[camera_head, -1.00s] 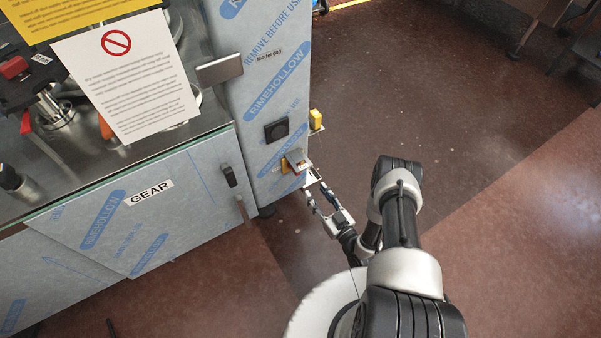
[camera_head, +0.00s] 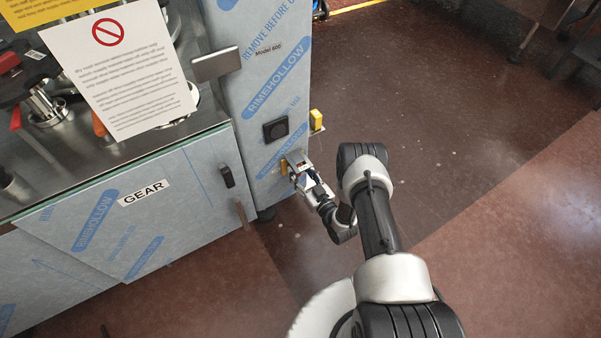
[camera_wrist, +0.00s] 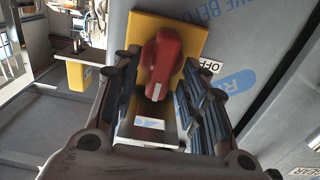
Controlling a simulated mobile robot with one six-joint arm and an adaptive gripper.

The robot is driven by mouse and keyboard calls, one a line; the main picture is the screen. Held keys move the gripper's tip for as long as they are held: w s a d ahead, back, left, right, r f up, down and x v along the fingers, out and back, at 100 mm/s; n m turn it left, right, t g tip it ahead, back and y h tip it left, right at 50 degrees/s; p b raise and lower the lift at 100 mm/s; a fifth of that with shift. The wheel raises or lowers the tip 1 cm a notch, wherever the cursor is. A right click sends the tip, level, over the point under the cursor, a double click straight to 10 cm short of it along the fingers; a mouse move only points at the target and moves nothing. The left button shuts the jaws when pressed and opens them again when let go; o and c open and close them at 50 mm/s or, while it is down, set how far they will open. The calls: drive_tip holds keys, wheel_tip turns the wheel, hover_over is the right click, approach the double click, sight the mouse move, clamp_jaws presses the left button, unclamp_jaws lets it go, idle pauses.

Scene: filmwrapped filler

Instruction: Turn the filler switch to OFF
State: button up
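The filler switch is a red rotary knob (camera_wrist: 163,62) on a yellow plate (camera_wrist: 190,28) in the wrist view. Its grip bears a white mark and points towards the bottom of that view. A label reading OFF (camera_wrist: 207,66) sits to the right of the knob, partly hidden by a finger. My gripper (camera_wrist: 158,82) is open, with a finger on each side of the knob; the fingers look apart from it, but contact is hard to judge. In the head view my gripper (camera_head: 303,172) is at the cabinet's front edge and hides most of the switch.
The film-wrapped cabinet (camera_head: 262,60) carries a black square control (camera_head: 276,130) above the switch and a yellow box (camera_head: 316,120) on its side. A black handle (camera_head: 227,176) is on the panel marked GEAR. Open floor (camera_head: 430,130) lies to the right.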

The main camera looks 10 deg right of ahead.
clamp_jaws()
idle(0.3)
drive_tip(key=shift+n, duration=0.3)
drive_tip(key=shift+s+a+f+n+p, duration=0.15)
drive_tip(key=shift+n+p, duration=0.1)
drive_tip(key=shift+n, duration=2.6)
drive_tip(key=shift+w+a+f+n+p, duration=0.1)
drive_tip(key=shift+n+p, duration=0.2)
drive_tip(key=shift+n, duration=2.6)
drive_tip(key=shift+s+a+f+n+p, duration=0.15)
drive_tip(key=shift+n+p, duration=0.1)
drive_tip(key=shift+n, duration=2.6)
unclamp_jaws()
